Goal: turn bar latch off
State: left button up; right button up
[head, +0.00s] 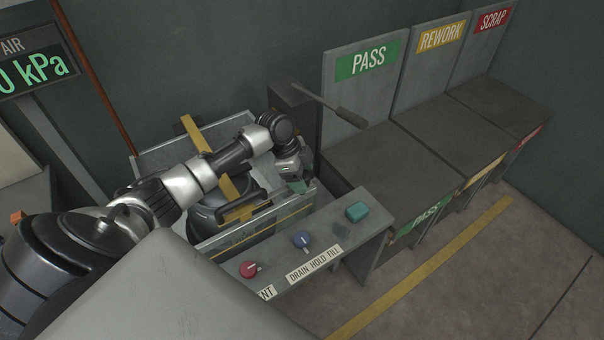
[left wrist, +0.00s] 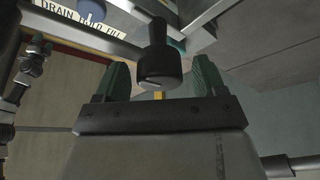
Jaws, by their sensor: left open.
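A yellow bar (head: 222,175) lies across the dark cylinder (head: 205,222) in the metal-walled tank; my left arm covers part of it. A lever with a dark grip (head: 350,116) sticks out from a dark block (head: 296,108) behind the tank. I cannot tell which part is the bar latch. My left gripper (head: 297,184) points down near the tank's right end, its green fingers open. In the left wrist view, a dark rounded grip (left wrist: 158,62) stands between the open green fingers (left wrist: 160,80), with gaps on both sides; contact is not visible.
A panel (head: 330,222) in front of the tank carries a red knob (head: 249,269), a blue knob (head: 301,240) and a teal button (head: 357,211). PASS, REWORK and SCRAP bins (head: 400,165) stand at right. An AIR display (head: 38,65) is at upper left.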

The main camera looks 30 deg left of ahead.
pick_arm(q)
jog(key=shift+c, duration=0.5)
jog(key=c, duration=0.8)
jog(key=shift+r+n+t+p, duration=0.3)
jog(key=shift+n+p, duration=0.4)
jog(key=shift+p, duration=0.4)
jog(key=n+t+y+p, duration=0.1)
jog(key=n+p, duration=0.4)
jog(key=p, duration=0.1)
jog(key=n+t+y+p, duration=0.1)
jog(key=n+y+p, duration=0.1)
jog(key=n+p, duration=0.3)
jog(key=shift+n+p, duration=0.3)
jog(key=shift+p, duration=0.35)
jog(key=n+y+p, duration=0.1)
jog(key=n+p, duration=0.1)
jog(key=n, duration=0.1)
jog(key=shift+f+y, duration=0.1)
jog(key=shift+y, duration=0.2)
jog(key=shift+f+n+y+p, duration=0.1)
jog(key=shift+n+y+p, duration=0.65)
jog(key=shift+n, duration=0.75)
jog(key=o, duration=0.9)
